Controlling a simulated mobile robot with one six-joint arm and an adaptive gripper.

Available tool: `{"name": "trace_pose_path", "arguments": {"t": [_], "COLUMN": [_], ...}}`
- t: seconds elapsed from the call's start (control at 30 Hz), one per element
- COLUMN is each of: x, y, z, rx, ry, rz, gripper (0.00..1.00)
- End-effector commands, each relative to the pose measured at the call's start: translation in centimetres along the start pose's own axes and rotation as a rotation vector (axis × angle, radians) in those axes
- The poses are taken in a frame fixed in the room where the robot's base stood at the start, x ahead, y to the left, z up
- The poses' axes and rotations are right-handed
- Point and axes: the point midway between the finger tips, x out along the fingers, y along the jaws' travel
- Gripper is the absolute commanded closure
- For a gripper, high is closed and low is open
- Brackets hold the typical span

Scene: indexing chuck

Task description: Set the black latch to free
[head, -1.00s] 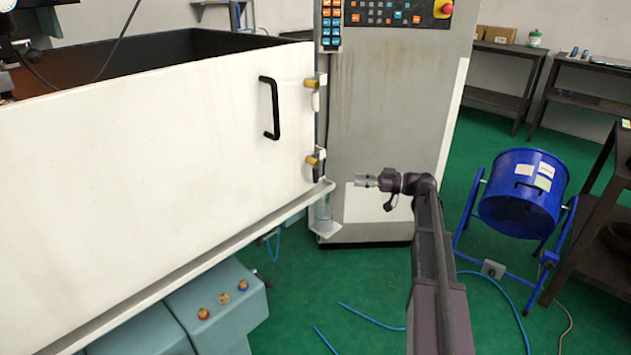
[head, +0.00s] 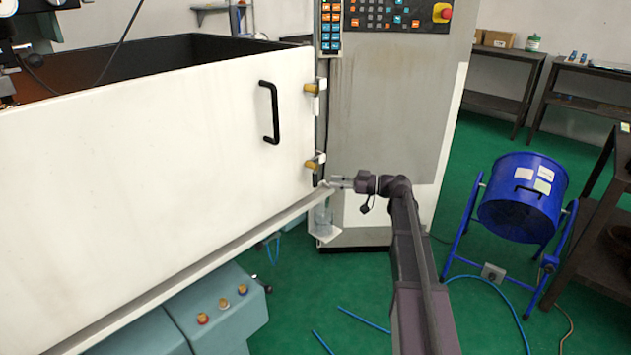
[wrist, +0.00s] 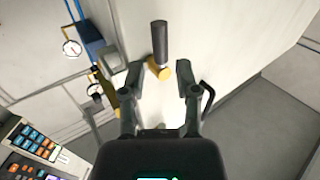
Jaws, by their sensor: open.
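The black latch has a dark cylindrical grip (wrist: 160,40) on a brass-coloured base (wrist: 158,72) in the wrist view. The grip points toward the top of that picture, away from my gripper. My gripper (wrist: 160,68) is open, with one finger on each side of the brass base in the picture; I cannot tell how deep the gap is. In the head view my gripper (head: 335,184) is at the lower right corner of the white door, just below the lower brass piece (head: 311,164). The grip is mostly hidden there.
The white door (head: 150,160) carries a black pull handle (head: 270,112) and an upper brass latch (head: 311,88). The grey control cabinet (head: 380,120) stands right behind my gripper. A door ledge runs just below. A blue fan (head: 520,198) stands on the floor at right.

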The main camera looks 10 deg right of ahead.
Motion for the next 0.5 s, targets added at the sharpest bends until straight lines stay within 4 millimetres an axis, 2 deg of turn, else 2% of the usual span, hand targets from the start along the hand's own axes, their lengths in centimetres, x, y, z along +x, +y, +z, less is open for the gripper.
{"name": "trace_pose_path", "arguments": {"t": [0.1, 0.3, 0.5], "x": [2.0, 4.7, 6.2], "y": [0.0, 0.0, 0.0], "z": [0.0, 0.0, 0.0], "rx": [0.000, 0.000, 0.000], "ry": [0.000, 0.000, 0.000], "rz": [-0.002, -0.002, 0.000], "gripper": [0.59, 0.59, 0.59]}}
